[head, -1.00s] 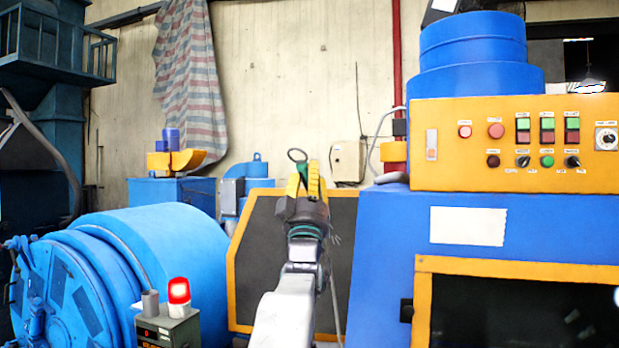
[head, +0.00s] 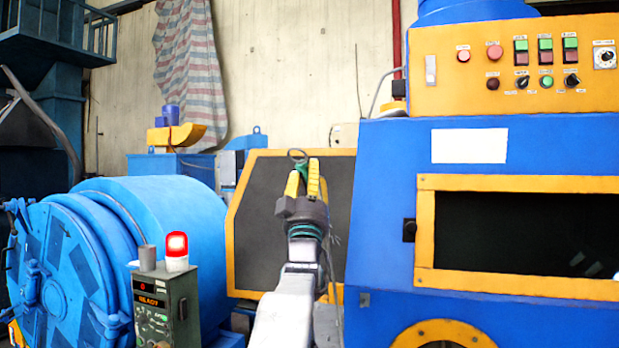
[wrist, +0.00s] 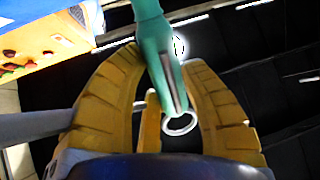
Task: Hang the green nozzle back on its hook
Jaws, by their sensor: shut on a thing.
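My gripper (head: 303,182) is in the middle of the head view, pointing up, with its yellow fingers closed around the green nozzle (head: 303,167). A ring (head: 297,155) shows at the nozzle's upper end. In the wrist view the green nozzle (wrist: 154,40) runs between the fingers, with the pale metal ring (wrist: 181,124) at its end. The fingers hide part of the nozzle. I cannot make out the hook for certain in either view.
A blue machine (head: 385,200) with an orange control panel (head: 440,70) and dark window stands at right. A dark panel framed in orange (head: 250,225) is behind my arm. A blue drum (head: 150,210) and a control box with a red lamp (head: 177,245) are at left.

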